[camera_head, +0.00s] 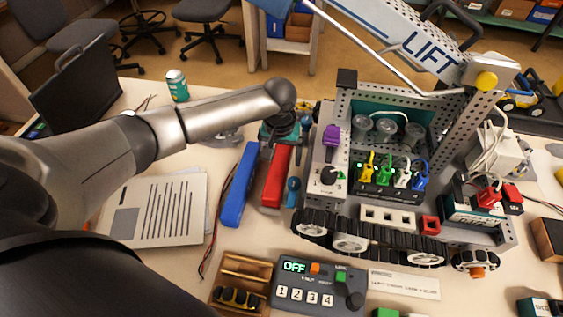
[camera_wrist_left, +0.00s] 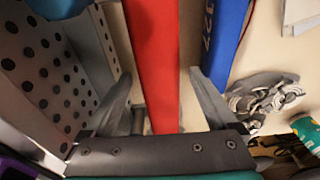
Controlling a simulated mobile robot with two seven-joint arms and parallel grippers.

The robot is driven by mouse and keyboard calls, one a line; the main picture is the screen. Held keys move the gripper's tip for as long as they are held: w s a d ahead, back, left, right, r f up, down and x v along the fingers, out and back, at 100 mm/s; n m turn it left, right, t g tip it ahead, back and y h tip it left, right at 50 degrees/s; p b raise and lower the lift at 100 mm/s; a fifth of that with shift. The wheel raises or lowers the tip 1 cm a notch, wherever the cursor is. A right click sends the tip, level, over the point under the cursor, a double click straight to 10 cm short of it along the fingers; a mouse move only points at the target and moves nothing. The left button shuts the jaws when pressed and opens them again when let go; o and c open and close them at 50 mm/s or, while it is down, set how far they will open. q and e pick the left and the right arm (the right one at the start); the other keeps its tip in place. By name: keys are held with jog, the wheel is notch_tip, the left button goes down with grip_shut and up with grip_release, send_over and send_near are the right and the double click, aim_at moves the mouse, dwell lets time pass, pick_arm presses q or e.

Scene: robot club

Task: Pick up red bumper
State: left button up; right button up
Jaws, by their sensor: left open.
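The red bumper (camera_head: 275,178) is a long red bar lying on the table, left of the tracked robot. My left gripper (camera_head: 284,139) is at the bumper's far end and hides part of it. In the left wrist view the red bumper (camera_wrist_left: 152,60) runs between the two spread fingers of my left gripper (camera_wrist_left: 160,76). The gripper is open, with a gap on each side of the bar. My right gripper is not in view.
A blue bar (camera_head: 238,184) lies close to the left of the red one. The tracked robot (camera_head: 331,192) stands close on the right. A control box (camera_head: 318,283) and a wooden tray (camera_head: 246,263) lie in front. A printed sheet (camera_head: 155,208) lies left.

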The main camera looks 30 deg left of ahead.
pick_arm(q)
jog(key=shift+f, duration=0.15)
grip_shut()
dwell(0.7)
